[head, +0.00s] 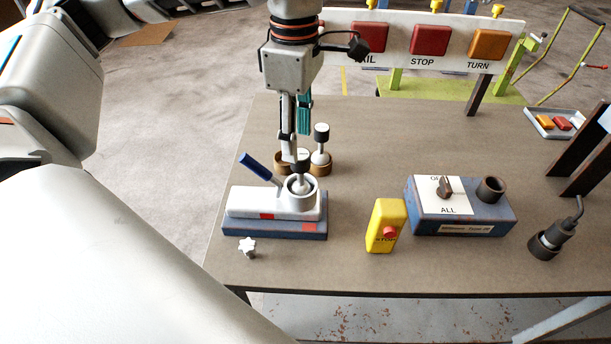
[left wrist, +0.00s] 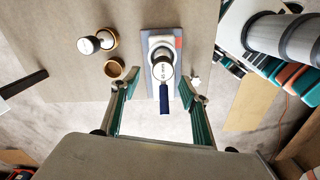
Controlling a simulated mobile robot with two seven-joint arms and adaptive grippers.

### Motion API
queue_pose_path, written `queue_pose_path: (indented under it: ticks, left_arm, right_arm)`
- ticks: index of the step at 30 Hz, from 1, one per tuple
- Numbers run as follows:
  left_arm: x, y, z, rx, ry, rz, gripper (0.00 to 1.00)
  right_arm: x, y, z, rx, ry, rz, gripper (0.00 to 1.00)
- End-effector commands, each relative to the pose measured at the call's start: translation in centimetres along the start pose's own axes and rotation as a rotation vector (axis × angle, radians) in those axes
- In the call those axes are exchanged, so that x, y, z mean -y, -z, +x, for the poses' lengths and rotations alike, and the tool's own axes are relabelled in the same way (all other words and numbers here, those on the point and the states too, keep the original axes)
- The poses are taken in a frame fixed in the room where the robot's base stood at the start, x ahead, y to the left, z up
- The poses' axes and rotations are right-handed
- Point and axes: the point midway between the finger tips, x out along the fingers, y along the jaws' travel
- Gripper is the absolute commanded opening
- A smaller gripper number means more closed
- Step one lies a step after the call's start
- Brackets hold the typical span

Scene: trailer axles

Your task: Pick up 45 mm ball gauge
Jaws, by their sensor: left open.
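My left gripper (head: 291,150) points down over the grey and blue fixture (head: 275,207), its fingers apart and empty. In the left wrist view the two fingers (left wrist: 158,108) frame the fixture's blue handle. A ball gauge (head: 299,181) with a dark stem sits in the fixture's round cup, just below the fingertips; its round top with small print shows in the left wrist view (left wrist: 162,69). A second ball gauge (head: 320,156) with a black knob stands upright in a brown ring behind. I cannot read which one is 45 mm. My right gripper is not visible.
An empty brown ring (head: 282,163) stands behind the fixture. A white star knob (head: 247,246) lies in front. A yellow stop box (head: 384,226), a blue switch box (head: 462,208) and a dark tool (head: 548,240) stand to the right. The table's back middle is clear.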

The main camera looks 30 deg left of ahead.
Motion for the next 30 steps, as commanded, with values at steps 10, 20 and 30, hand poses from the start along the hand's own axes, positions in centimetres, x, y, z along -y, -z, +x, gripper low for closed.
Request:
queue_pose_path:
  ticks: [10, 20, 30]
  left_arm:
    - [0.4, -0.4, 3.6, -0.001, 0.007, 0.003, 0.45]
    - [0.4, -0.6, 6.4, 0.001, 0.003, 0.002, 0.45]
    - [0.4, -0.6, 6.3, 0.001, 0.003, 0.002, 0.0]
  right_arm:
    - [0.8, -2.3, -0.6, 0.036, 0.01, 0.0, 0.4]
    - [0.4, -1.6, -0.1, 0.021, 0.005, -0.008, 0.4]
    - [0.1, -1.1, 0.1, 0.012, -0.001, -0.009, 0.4]
